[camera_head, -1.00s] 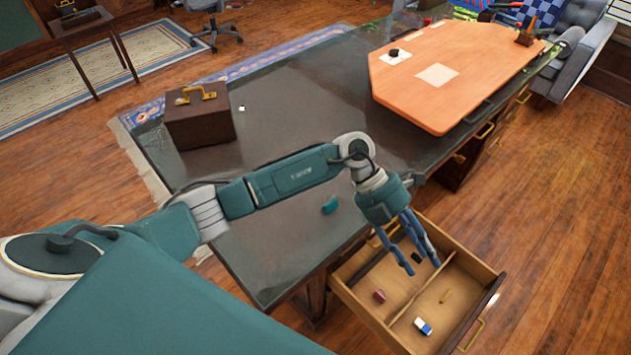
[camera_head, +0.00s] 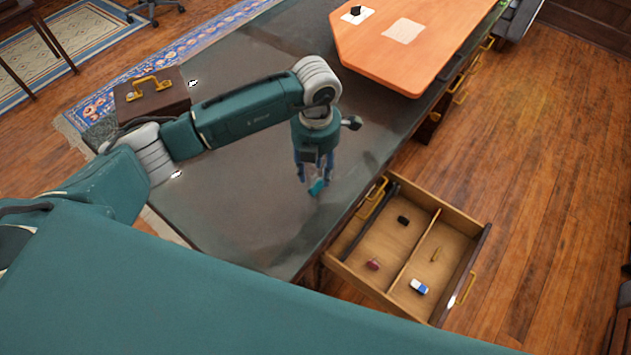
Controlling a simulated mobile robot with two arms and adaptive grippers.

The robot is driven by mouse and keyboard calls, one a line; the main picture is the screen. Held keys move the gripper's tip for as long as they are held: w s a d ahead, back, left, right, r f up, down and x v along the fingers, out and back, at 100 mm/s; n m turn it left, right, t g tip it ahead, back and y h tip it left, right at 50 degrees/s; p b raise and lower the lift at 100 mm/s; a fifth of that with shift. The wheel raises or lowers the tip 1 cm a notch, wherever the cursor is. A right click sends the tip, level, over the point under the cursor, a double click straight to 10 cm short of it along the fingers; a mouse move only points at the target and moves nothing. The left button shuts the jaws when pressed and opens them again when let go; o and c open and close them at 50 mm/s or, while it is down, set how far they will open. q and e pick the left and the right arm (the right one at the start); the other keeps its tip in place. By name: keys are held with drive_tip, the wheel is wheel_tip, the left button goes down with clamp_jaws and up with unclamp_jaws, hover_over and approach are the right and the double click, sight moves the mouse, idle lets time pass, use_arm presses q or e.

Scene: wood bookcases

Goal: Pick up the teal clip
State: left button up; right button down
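The small teal clip (camera_head: 317,188) lies on the dark desk top (camera_head: 225,225), left of the open drawer. My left gripper (camera_head: 314,178) points down right over it. Its blue fingers are apart, with the clip showing at their tips. I cannot tell whether the fingers touch the clip. The gripper partly hides the clip. My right gripper is not in view.
The open drawer (camera_head: 455,222) holds a black item (camera_head: 403,220), a dark red item (camera_head: 373,264), a blue and white eraser (camera_head: 419,286) and a small yellowish item (camera_head: 436,254). A brown case (camera_head: 150,103) stands behind my arm. An orange board (camera_head: 415,50) lies on the desk's far part.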

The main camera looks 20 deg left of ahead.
sight(313, 180)
use_arm(q)
drive_tip(key=shift+a+f, duration=0.1)
drive_tip(key=shift+f, duration=0.25)
drive_tip(key=f, duration=0.1)
drive_tip(key=f+p, duration=0.2)
drive_tip(key=shift+w+a+f, duration=0.2)
drive_tip(key=shift+a+f, duration=0.1)
drive_tip(key=shift+f, duration=0.55)
drive_tip(key=c, duration=0.9)
